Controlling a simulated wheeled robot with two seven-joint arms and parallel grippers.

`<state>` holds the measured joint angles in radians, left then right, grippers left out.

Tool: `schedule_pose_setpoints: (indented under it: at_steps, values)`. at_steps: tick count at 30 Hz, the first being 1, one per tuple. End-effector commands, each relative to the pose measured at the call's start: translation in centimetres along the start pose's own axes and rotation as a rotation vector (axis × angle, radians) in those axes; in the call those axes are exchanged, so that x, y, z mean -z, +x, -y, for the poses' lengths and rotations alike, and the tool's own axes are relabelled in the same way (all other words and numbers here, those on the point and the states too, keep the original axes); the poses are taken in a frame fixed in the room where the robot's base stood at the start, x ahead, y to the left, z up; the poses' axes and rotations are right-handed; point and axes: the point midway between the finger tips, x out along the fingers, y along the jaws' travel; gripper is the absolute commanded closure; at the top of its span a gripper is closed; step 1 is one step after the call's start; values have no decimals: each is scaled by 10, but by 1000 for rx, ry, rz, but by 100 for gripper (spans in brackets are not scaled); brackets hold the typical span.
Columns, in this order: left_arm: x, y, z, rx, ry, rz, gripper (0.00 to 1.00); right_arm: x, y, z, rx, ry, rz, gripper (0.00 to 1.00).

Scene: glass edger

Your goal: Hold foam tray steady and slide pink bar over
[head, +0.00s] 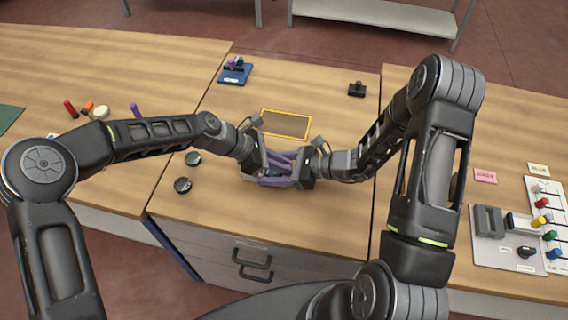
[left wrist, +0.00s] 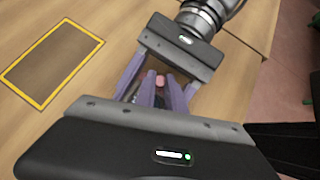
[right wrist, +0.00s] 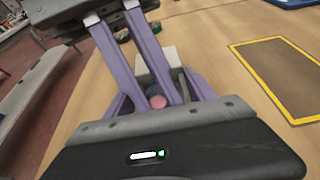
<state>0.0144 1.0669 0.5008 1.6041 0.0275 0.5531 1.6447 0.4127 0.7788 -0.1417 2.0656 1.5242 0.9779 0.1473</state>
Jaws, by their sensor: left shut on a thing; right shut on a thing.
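My left gripper (head: 273,166) and right gripper (head: 292,170) face each other low over the middle table, their purple fingers overlapping. The pink bar shows only as a small round pink end, in the left wrist view (left wrist: 160,81) and the right wrist view (right wrist: 157,101). It lies between the left gripper's closely set fingers, which look shut on it. The foam tray (right wrist: 155,62) appears as a pale grey block behind the fingers in the right wrist view. The right gripper's wider-set fingers appear shut on it. Fingers hide most of both things.
A yellow-bordered brown rectangle (head: 286,123) lies just beyond the grippers. A blue holder (head: 235,73) and a black block (head: 357,89) stand farther back. Bare table surrounds the grippers.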

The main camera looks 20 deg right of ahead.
Motion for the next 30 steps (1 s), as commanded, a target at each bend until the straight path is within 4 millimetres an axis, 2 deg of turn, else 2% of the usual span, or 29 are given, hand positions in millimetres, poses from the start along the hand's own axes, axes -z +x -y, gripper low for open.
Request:
schedule_pose_setpoints:
  at_steps: [1, 5, 14, 15, 18, 30]
  values:
    - [10, -8, -8, -13, -4, -7, 100, 3, -2, 2, 6, 2, -6, 76]
    - [25, -22, -17, -17, -6, -9, 100, 4, -3, 2, 8, 3, -9, 76]
    - [29, -26, -20, -22, -4, -10, 100, 6, -4, 2, 8, 5, -12, 76]
    - [29, -26, -20, -22, -5, -10, 84, 6, -4, 2, 8, 5, -12, 76]
    - [28, -25, -19, -21, -4, -9, 76, 6, -4, 1, 7, 5, -13, 76]
    - [25, -23, -16, -12, -2, -5, 76, 6, -2, 0, 4, 5, -12, 76]
